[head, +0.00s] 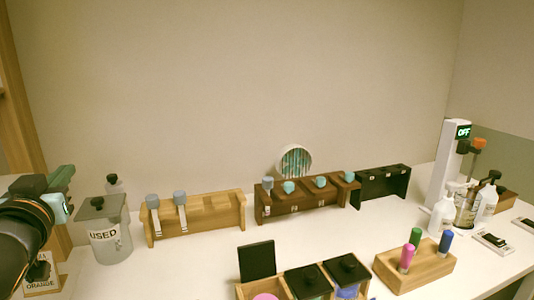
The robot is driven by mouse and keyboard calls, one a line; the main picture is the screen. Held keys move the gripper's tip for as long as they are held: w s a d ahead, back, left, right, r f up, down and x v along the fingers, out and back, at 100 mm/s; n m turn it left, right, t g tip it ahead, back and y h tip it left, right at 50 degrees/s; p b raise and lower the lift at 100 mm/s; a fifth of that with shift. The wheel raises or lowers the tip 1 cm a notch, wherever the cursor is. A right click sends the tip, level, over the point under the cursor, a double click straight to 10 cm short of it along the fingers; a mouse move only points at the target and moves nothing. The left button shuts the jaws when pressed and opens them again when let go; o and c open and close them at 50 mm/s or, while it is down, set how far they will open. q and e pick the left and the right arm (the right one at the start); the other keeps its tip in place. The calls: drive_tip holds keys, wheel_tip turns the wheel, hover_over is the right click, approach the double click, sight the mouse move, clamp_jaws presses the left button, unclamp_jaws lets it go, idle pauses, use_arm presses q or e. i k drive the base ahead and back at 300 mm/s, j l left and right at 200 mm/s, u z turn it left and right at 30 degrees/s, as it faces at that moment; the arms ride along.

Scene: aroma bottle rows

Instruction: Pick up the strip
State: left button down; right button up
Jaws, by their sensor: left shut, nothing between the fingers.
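My left gripper (64,192) is at the left edge, shut and empty, beside the grey jar marked USED (105,240). I cannot tell for certain which thing is the strip. A round white holder (294,161) with thin teal and white pieces stands behind the dark brown rack. Pale narrow pieces (183,216) hang below the grey-capped bottles on the light wooden rack (215,218) at left. The gripper is well apart from the round holder and touches none of these pieces. My right gripper is not in view.
A dark brown rack (305,207) with teal-capped bottles and a black rack (383,188) stand along the wall. White table is clear between the rows.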

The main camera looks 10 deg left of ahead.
sight(179, 197)
drive_tip(key=k+l, duration=0.7)
drive_tip(key=k, duration=0.2)
